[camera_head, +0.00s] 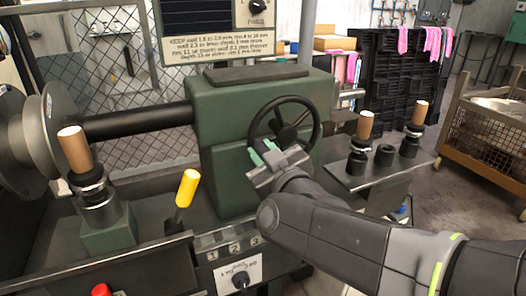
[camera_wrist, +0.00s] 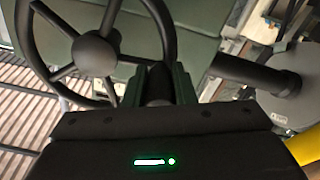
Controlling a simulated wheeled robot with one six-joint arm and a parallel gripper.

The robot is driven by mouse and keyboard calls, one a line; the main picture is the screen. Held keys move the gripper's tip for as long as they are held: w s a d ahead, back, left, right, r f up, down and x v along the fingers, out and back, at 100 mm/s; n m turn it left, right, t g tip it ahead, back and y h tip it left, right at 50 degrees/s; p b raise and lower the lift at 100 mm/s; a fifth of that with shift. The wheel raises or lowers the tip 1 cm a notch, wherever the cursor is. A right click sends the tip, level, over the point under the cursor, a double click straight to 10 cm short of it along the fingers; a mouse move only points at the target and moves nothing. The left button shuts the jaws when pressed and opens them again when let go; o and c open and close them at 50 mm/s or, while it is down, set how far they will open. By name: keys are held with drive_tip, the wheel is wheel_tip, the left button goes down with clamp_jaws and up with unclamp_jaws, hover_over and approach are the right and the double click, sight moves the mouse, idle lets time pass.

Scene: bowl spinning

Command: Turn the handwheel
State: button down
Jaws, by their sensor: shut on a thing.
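The handwheel (camera_head: 287,132) is a black ring with spokes and a round hub on the front of the green machine housing (camera_head: 225,115). My gripper (camera_head: 263,157) is at the wheel's lower left, with its greenish fingers at the rim. In the wrist view the handwheel (camera_wrist: 94,54) fills the upper left. My gripper (camera_wrist: 157,88) is shut there on a dark, rounded part at the wheel's lower right. The fingers partly hide this part, so I cannot tell whether it is rim or handle.
A yellow-handled lever (camera_head: 187,188) stands left of the wheel. A shelf (camera_head: 345,175) with wooden-topped tools is at the right. A dial panel (camera_head: 239,275) is below, and a red button (camera_head: 101,290) is at the lower left. A sign (camera_head: 217,45) hangs above the housing.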

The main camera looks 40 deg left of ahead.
drive_tip(key=shift+d+f, duration=0.1)
drive_tip(key=shift+f, duration=0.55)
drive_tip(key=c, duration=1.4)
unclamp_jaws()
drive_tip(key=shift+o, duration=1)
drive_tip(key=shift+r, duration=0.2)
drive_tip(key=shift+s+d+r+p, duration=0.2)
drive_tip(key=shift+d+p, duration=0.15)
drive_tip(key=shift+d, duration=0.05)
drive_tip(key=p+v, duration=0.6)
drive_tip(key=v, duration=0.6)
drive_tip(key=shift+d, duration=0.35)
drive_tip(key=shift+s+a+f, duration=0.1)
drive_tip(key=shift+f, duration=0.1)
